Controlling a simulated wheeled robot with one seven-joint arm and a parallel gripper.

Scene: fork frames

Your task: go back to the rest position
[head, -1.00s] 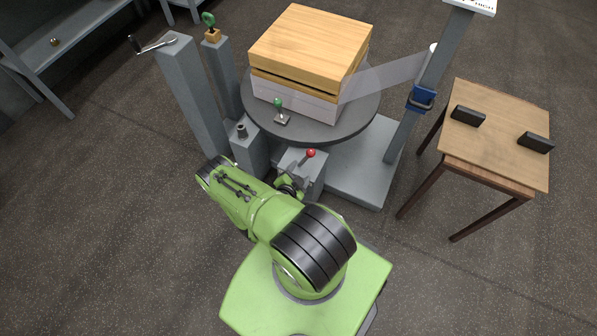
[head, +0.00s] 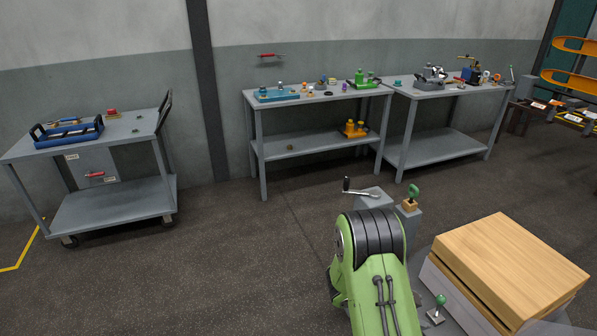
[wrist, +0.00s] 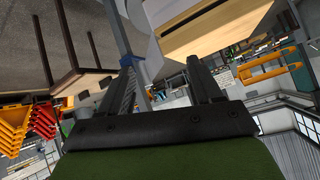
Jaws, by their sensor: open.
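My gripper (wrist: 162,68) shows in the wrist view with its two dark fingers spread apart and nothing between them. In the head view my green arm rises at the bottom centre, and the gripper itself is out of that picture. The wooden block stack (head: 510,265) stands to the right of my arm, on the turntable. It also shows at the top of the wrist view (wrist: 205,28), beyond the fingers. I cannot tell the exact distance between gripper and stack.
A post with a crank (head: 370,194) and a green-knobbed piece (head: 412,195) stand just behind my arm. A grey cart (head: 115,190) is at left, and two workbenches (head: 330,145) (head: 440,143) line the wall. The floor at left front is clear.

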